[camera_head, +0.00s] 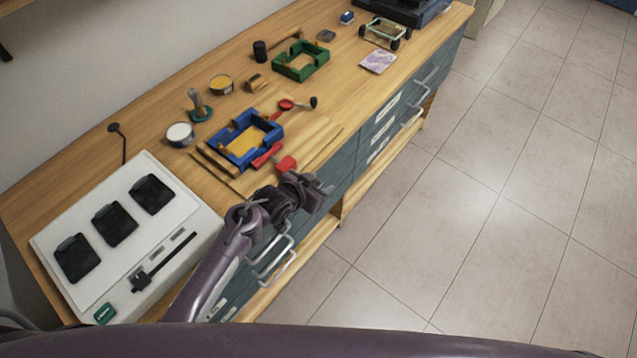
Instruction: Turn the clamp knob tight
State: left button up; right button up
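A blue frame (233,130) with a yellow inside sits on a wooden board (312,137) on the bench. A red clamp bar (266,156) lies along its near side, and a red knob-like piece (287,164) stands at the board's near edge. A round red part (286,104) with a black-ended handle (313,102) is at the far side. My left gripper (318,187) is just in front of the red knob-like piece, over the bench's front edge. Contact and finger opening cannot be made out. My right gripper is not in view.
A white panel (190,207) with black pads fills the bench's left. A white-topped can (180,134), yellow-topped can (220,84), teal-based stand (199,106) and green frame (301,62) stand behind. Drawers with metal handles (274,260) are below; the tiled floor (480,200) at right is clear.

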pick_arm(q)
jog(key=shift+r, duration=0.15)
jog(key=shift+s+a+r, duration=0.15)
jog(key=shift+a, duration=0.05)
jog(key=b+v, duration=0.1)
jog(key=v, duration=0.6)
jog(key=shift+s, duration=0.1)
jog(key=w+f+t+h+b, duration=0.1)
jog(key=t+b, duration=0.1)
jog(key=b, duration=0.1)
jog(key=w+d+f+t+h+b, duration=0.1)
jog(key=t+b, duration=0.1)
jog(key=b, duration=0.2)
jog(key=w+d+f+t+h+b, duration=0.1)
jog(key=h+b, duration=0.1)
jog(key=b, duration=0.2)
jog(key=shift+w+t, duration=0.1)
jog(key=shift+t, duration=0.3)
jog(key=shift+w+d+f, duration=0.15)
jog(key=shift+w+d, duration=0.1)
jog(key=shift+w, duration=0.1)
